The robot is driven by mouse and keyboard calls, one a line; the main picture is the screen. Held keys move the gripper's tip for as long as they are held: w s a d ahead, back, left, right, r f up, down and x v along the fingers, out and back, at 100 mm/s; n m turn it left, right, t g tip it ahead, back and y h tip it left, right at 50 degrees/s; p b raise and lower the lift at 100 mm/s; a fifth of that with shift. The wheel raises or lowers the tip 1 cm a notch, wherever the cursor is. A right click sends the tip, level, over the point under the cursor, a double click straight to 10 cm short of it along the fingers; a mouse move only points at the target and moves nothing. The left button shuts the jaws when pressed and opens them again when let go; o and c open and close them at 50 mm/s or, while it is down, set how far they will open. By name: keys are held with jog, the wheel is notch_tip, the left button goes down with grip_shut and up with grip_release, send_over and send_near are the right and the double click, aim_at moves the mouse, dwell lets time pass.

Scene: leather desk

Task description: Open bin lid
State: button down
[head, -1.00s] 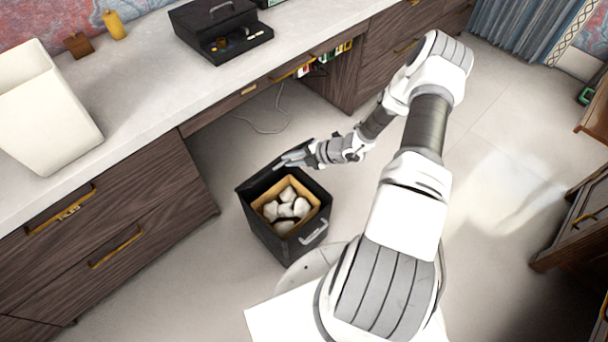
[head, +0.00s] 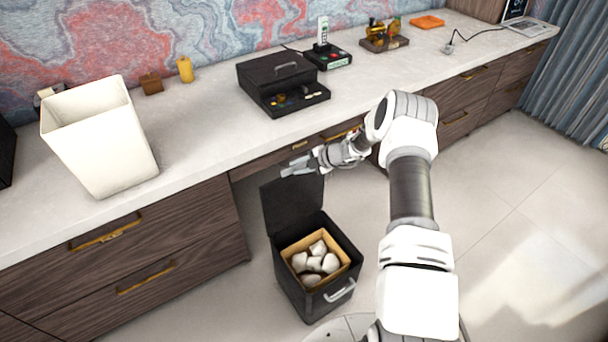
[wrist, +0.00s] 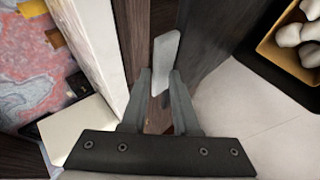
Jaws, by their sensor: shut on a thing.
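The black bin (head: 292,288) stands on the floor below the counter. Its lid (head: 293,206) stands roughly upright at the bin's back left side, so the inside shows. The wrist view shows a dark panel (wrist: 218,40) beside the fingers, which looks like the lid. My gripper (head: 288,168) is at the lid's top edge. In the wrist view my gripper (wrist: 163,95) has its fingers close together around a pale grey strip (wrist: 166,58), apparently part of the lid. The exact contact is hard to see.
White crumpled lumps (head: 316,262) fill the bin's tan liner. A pale handle (head: 341,292) is on the bin's front. The counter edge and drawers (head: 140,270) are close behind the lid. A white container (head: 100,140) and black box (head: 280,85) stand on the counter.

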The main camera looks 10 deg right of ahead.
jog(key=shift+w+a+f, duration=0.15)
jog(key=shift+w, duration=0.25)
jog(key=shift+w+a+f, duration=0.1)
jog(key=shift+w, duration=0.3)
jog(key=shift+g, duration=0.3)
